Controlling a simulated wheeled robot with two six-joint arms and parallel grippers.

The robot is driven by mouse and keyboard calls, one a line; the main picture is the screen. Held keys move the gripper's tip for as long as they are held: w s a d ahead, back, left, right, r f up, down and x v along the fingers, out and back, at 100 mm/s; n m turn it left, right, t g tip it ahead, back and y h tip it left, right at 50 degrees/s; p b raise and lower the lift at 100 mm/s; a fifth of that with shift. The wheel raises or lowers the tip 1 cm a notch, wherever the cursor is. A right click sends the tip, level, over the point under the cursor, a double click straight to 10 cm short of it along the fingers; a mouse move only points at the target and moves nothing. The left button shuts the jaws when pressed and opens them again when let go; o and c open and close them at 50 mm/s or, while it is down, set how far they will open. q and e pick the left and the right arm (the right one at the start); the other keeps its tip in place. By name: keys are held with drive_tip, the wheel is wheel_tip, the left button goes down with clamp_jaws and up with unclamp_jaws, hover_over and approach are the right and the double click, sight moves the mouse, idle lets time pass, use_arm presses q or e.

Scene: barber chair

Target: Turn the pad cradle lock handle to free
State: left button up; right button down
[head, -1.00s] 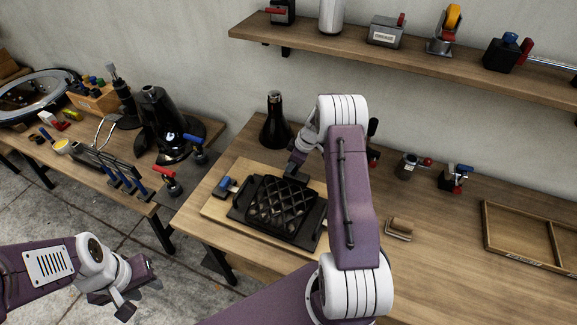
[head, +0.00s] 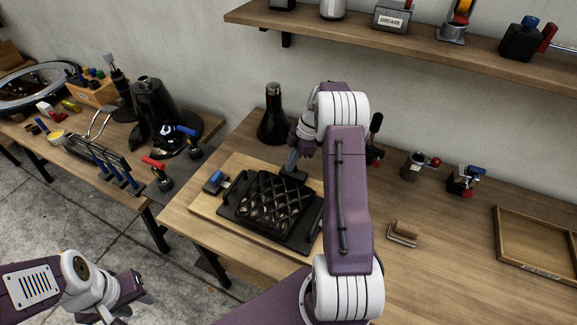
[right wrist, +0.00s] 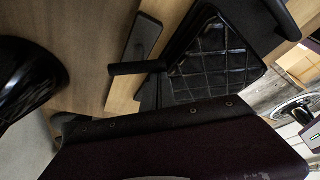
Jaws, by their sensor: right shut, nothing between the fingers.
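A black quilted pad (head: 272,202) lies in a dark cradle (head: 229,212) on a wooden board on the workbench. It also shows in the right wrist view (right wrist: 212,65). A black bar (right wrist: 138,68) stands out beside the pad in that view; I cannot tell whether it is the lock handle. A small blue-handled part (head: 216,181) sits at the board's left corner. My right gripper (head: 291,169) is shut and empty at the pad's far edge; whether it touches the cradle is unclear. My left gripper (head: 128,300) is open and empty, low at the left, away from the bench.
A black upright lever (head: 375,132) rises behind my right arm. A wooden block (head: 404,231) and a shallow tray (head: 540,245) lie to the right. A shelf (head: 400,40) overhangs the back.

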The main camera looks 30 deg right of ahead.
drive_tip(key=n, duration=0.2)
drive_tip(key=d+n+g, duration=0.1)
drive_tip(key=n, duration=0.1)
drive_tip(key=shift+s+d, duration=0.1)
drive_tip(key=shift+s, duration=0.25)
use_arm(q)
drive_tip(key=shift+d+r, duration=0.1)
drive_tip(key=shift+r, duration=0.05)
use_arm(e)
drive_tip(key=shift+s+d, duration=0.1)
drive_tip(key=shift+d, duration=0.1)
use_arm(q)
drive_tip(key=shift+d, duration=0.1)
use_arm(e)
drive_tip(key=shift+d, duration=0.2)
use_arm(q)
drive_tip(key=shift+d, duration=0.2)
use_arm(e)
drive_tip(key=shift+d, duration=0.3)
use_arm(q)
drive_tip(key=shift+p, duration=0.3)
use_arm(e)
drive_tip(key=shift+r, duration=0.1)
